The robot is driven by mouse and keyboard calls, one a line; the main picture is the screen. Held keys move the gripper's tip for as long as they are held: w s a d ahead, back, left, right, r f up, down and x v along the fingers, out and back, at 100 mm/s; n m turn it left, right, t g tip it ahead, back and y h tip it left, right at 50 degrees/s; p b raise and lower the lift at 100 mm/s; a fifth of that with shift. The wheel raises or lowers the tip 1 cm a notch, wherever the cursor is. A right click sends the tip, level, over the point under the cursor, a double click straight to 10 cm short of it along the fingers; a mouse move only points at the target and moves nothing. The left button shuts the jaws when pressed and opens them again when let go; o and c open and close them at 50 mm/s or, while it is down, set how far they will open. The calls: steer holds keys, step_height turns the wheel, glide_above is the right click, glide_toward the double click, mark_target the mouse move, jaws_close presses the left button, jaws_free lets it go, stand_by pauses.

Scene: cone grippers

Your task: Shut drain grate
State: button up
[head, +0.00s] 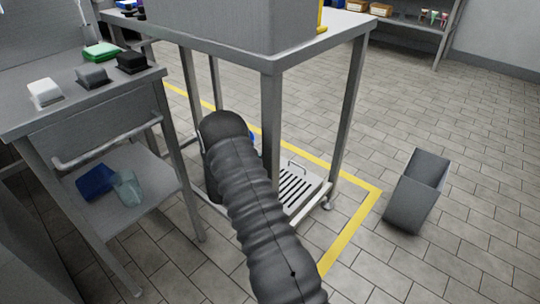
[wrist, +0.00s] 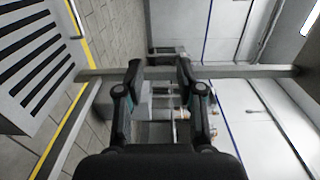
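The drain grate (head: 294,192) is a pale plate with dark slots, low down under the metal table at the centre of the head view. A thin wire handle (head: 297,167) stands at its far side. My arm hides its left part, and I cannot tell how far it is tilted. In the wrist view, a slotted plate that looks like the grate (wrist: 38,62) fills the upper left. My gripper (wrist: 160,72) is open and empty, its fingers apart, with the grate off to the left and not between them. In the head view my arm hides the gripper.
The metal table (head: 270,62) has legs close around the grate. A grey bin (head: 415,190) stands on the floor to the right, beyond the yellow line (head: 352,226). A side bench (head: 75,108) stands at left. The tiled floor at right is mostly clear.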

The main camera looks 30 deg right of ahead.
steer(key=v, duration=0.6)
steer(key=shift+a, duration=0.35)
steer(key=shift+s, duration=0.1)
